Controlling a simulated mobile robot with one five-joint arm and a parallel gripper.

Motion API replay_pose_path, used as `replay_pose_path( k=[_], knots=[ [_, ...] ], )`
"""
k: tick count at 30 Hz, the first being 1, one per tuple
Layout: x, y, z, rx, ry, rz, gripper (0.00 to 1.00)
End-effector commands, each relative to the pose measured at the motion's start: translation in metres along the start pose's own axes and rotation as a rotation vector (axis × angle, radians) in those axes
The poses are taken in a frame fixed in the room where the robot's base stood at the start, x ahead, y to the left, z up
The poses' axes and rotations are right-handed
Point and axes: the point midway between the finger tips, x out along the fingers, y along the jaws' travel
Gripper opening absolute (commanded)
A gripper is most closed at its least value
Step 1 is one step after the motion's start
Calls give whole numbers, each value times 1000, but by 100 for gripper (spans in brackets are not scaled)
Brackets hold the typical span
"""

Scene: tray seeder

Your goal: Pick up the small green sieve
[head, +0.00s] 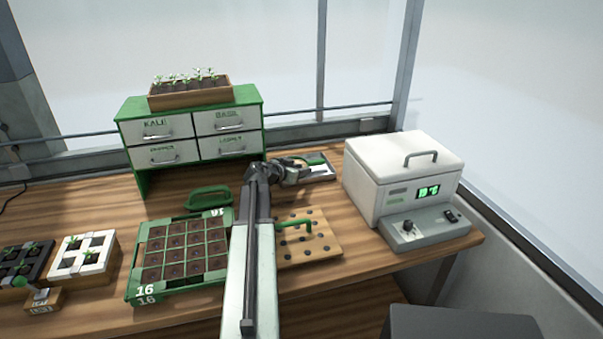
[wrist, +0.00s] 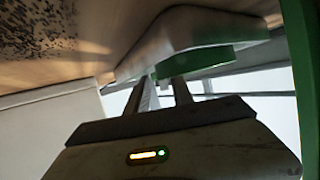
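My gripper (head: 303,168) reaches over a pale shallow tray (head: 324,173) at the back of the bench. A small green piece (head: 316,162) lies at that tray, by my fingertips; it looks like the sieve, but its shape is too small to be sure. In the wrist view, which appears rolled over, the green piece (wrist: 205,61) is just ahead of my fingers (wrist: 164,88), against the pale tray (wrist: 185,28). The two fingers stand apart with a gap between them. I cannot tell whether they touch the green piece.
A seedling tray (head: 135,272) and a pegboard with a green handle (head: 328,246) flank my arm. A white box (head: 375,190) stands right, a drawer cabinet (head: 190,103) back left.

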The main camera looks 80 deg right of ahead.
Motion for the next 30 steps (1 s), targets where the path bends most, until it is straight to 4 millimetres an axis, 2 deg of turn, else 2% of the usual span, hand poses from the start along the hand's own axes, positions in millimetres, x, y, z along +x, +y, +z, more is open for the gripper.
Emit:
replay_pose_path(
  k=[2, 7, 8, 9, 11, 30],
  knots=[
    [11, 0, 1, 0, 0, 1, 28],
    [10, 1, -1, -1, 0, 0, 28],
    [10, 1, -1, 0, 0, 0, 25],
    [9, 1, -1, 0, 0, 0, 14],
    [10, 1, -1, 0, 0, 1, 0],
    [10, 2, 0, 1, -1, 3, 0]
  ],
)
